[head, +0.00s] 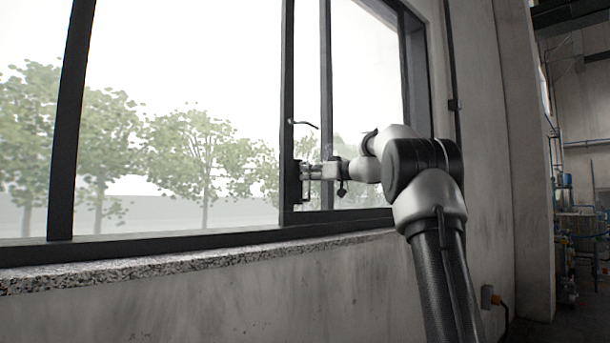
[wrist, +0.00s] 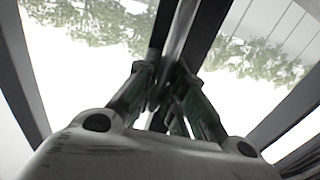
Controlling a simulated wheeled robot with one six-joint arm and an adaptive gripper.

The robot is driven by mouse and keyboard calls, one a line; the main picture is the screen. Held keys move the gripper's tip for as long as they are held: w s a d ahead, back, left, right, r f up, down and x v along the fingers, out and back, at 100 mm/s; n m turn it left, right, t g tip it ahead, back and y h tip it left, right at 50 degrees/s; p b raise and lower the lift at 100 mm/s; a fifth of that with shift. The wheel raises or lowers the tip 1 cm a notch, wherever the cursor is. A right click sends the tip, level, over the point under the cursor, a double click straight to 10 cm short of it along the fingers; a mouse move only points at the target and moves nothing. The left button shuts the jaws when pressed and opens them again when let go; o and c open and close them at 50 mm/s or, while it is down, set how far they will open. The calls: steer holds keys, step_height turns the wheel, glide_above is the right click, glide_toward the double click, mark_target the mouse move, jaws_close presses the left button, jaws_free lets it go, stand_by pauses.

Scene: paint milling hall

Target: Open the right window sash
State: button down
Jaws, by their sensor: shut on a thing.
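The right window sash (head: 288,110) is a dark-framed glass pane in the right part of the window. My gripper (head: 308,171) is at this handle, with my arm reaching in from the right. In the wrist view, the fingers of my gripper (wrist: 163,85) are closed around a narrow upright bar, which looks like the handle; the fingers partly hide the contact. A second dark upright (head: 326,80) shows just right of the sash's left stile. I cannot tell whether the sash has slid.
A small dark curved lever (head: 303,124) sticks out above my gripper. A speckled stone sill (head: 150,272) runs below the window. A concrete wall (head: 485,150) is close on the right, with pipes and equipment (head: 575,230) beyond. Trees show outside.

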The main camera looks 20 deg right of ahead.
steer(key=c, duration=1.5)
jaws_free()
steer(key=shift+d, duration=0.1)
steer(key=v, duration=1.2)
